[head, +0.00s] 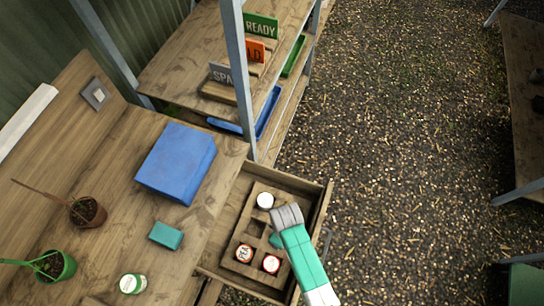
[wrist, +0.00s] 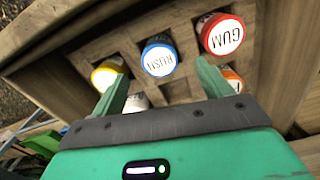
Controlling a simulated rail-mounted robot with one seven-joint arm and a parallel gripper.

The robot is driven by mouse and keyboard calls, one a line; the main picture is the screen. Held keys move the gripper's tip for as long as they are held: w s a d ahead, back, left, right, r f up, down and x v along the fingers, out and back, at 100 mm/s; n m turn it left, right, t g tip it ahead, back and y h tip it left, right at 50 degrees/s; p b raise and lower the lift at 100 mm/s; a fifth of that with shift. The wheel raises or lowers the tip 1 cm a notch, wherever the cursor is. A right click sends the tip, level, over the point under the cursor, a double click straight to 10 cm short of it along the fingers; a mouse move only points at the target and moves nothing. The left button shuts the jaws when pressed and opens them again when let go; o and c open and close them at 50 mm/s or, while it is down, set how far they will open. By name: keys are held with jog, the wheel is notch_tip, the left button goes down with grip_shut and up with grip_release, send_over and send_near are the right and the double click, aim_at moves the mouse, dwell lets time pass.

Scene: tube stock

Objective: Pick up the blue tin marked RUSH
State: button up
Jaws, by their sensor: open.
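The blue tin marked RUSH (wrist: 159,58) sits in a compartment of the wooden rack in the wrist view, its white lid facing up. My gripper (wrist: 164,76) is open and empty, with its green fingers apart on the near side of the blue tin. In the head view my gripper (head: 275,240) hangs over the open drawer, and I cannot make out the blue tin there.
A red tin marked GUM (wrist: 222,36) stands right beside the blue tin, and a yellow tin (wrist: 106,73) stands to its left. An orange tin (wrist: 232,79) is near the right finger. The drawer (head: 323,205) has raised walls. A blue box (head: 177,160) stands on the bench.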

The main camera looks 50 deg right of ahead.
jog(key=shift+s+f, duration=0.2)
jog(key=shift+f, duration=0.1)
jog(key=shift+f+b, duration=0.3)
jog(key=shift+f, duration=0.65)
jog(key=f, duration=0.2)
jog(key=w+f+b, duration=0.1)
jog(key=f, duration=0.1)
jog(key=shift+d+f, duration=0.1)
jog(key=shift+f, duration=0.1)
jog(key=shift+s+f, duration=0.1)
jog(key=shift+f, duration=0.3)
jog(key=shift+c, duration=0.3)
jog(key=c, duration=1.1)
